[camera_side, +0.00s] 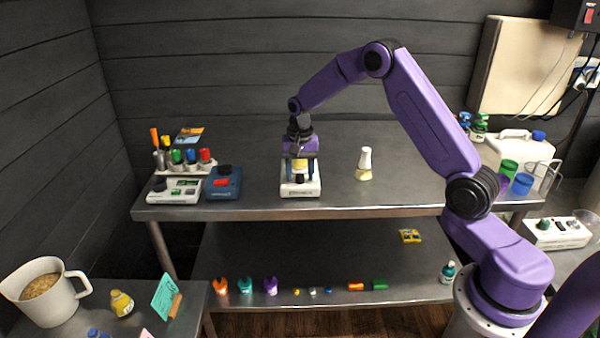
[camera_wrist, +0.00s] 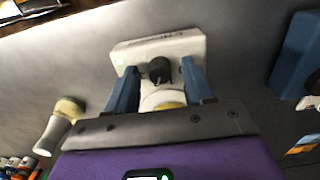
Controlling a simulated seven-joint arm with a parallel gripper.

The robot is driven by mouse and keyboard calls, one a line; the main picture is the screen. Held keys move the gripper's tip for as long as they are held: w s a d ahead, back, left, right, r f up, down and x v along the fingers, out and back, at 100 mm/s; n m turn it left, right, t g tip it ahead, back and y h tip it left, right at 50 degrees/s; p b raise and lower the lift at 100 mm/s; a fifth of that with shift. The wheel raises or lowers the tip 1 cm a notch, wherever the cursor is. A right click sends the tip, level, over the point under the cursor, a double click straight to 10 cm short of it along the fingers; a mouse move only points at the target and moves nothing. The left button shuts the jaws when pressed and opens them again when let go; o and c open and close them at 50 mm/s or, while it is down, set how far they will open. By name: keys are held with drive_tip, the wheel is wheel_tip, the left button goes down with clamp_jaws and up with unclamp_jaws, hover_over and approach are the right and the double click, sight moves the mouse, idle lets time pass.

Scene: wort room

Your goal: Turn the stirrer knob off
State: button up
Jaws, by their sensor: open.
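The white stirrer (camera_side: 300,189) stands on the upper steel bench, below my gripper (camera_side: 300,179). In the wrist view the stirrer (camera_wrist: 191,46) shows its printed front and a black knob (camera_wrist: 159,70). My gripper (camera_wrist: 159,66) is open, with one blue finger on each side of the knob. I cannot tell whether either finger touches it. A vessel with yellow contents (camera_wrist: 164,99) sits on the stirrer, partly hidden by my gripper.
A dark blue device (camera_side: 223,184) and a white device (camera_side: 174,190) stand left of the stirrer, with a marker rack behind. A flask with a white top (camera_side: 364,164) stands to the right. The bench's front edge (camera_side: 390,211) is close; bench space right of the flask is clear.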

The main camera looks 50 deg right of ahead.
drive_tip(key=shift+f, duration=0.15)
clamp_jaws()
drive_tip(key=shift+n, duration=0.4)
drive_tip(key=n, duration=0.3)
drive_tip(key=shift+n, duration=0.4)
drive_tip(key=n, duration=0.4)
drive_tip(key=shift+n, duration=0.3)
drive_tip(key=n, duration=0.4)
drive_tip(key=shift+n, duration=2.3)
